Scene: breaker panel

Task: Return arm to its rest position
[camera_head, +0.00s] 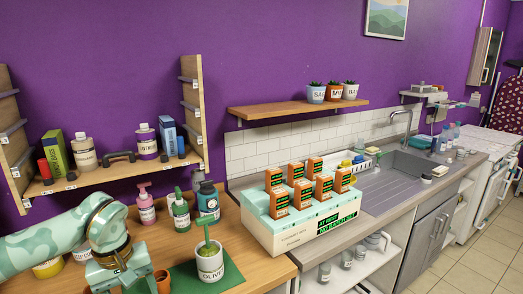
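My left arm, pale green with a camouflage pattern, comes in from the left over the wooden counter. Its gripper (122,277) points down at the bottom edge of the view, and its fingertips are cut off or hidden, so I cannot tell whether it holds anything. A small terracotta pot (163,281) is close to its right side. A white pot labelled OLIVE (209,262) stands on a green mat (233,276) farther right. My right arm and gripper are not in view. A wall box (484,56) hangs at the far right; whether it is the breaker panel is unclear.
Pump bottles (180,212) stand behind the mat. A carton crate (301,226) with several orange boxes is at the counter's right end. A wooden shelf (110,173) with bottles is above the arm. The sink (411,165) is to the right.

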